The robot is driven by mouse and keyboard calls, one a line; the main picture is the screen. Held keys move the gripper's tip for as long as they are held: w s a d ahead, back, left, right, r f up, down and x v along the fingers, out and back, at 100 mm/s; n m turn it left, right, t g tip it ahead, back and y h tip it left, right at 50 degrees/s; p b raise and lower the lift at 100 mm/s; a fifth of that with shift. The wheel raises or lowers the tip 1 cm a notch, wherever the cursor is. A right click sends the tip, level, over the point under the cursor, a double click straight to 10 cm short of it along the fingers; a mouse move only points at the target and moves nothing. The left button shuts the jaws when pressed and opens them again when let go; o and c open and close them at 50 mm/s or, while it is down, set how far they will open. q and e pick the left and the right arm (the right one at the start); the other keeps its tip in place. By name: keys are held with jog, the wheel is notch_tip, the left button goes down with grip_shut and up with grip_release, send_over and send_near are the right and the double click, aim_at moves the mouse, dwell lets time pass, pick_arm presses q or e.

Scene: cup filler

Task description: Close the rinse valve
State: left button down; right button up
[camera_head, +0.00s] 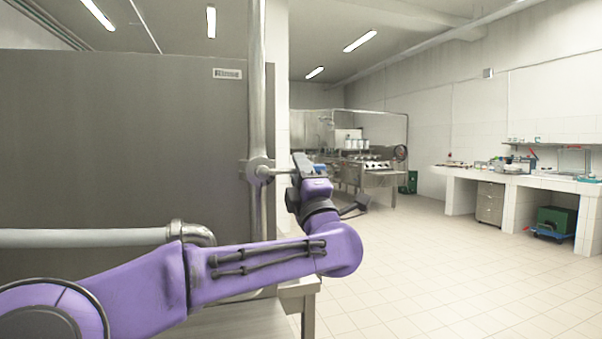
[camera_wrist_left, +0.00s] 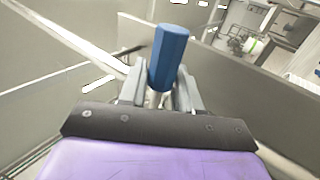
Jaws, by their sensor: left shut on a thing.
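The rinse valve (camera_head: 259,171) is a round metal body on a vertical steel pipe, next to a grey panel with a "Rinse" label (camera_head: 227,73). My left gripper (camera_head: 284,172) is at the valve, to the right of the pipe. In the left wrist view its two grey fingers (camera_wrist_left: 160,93) are shut on a blue handle (camera_wrist_left: 168,52), which stands up between them. The handle's blue part cannot be made out in the head view, where my gripper is in front of it. My right gripper is not in view.
A steel bench edge (camera_head: 298,287) lies under my left arm. The tiled floor (camera_head: 420,270) to the right is open, with a white counter (camera_head: 520,180) along the far wall.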

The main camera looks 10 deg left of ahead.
pick_arm(q)
jog(key=c, duration=0.9)
grip_release()
jog(key=shift+r, duration=0.15)
jog(key=shift+s+f, duration=0.1)
jog(key=shift+f, duration=0.1)
jog(key=b+v, duration=0.3)
jog(key=v, duration=0.7)
jog(key=shift+s+d, duration=0.1)
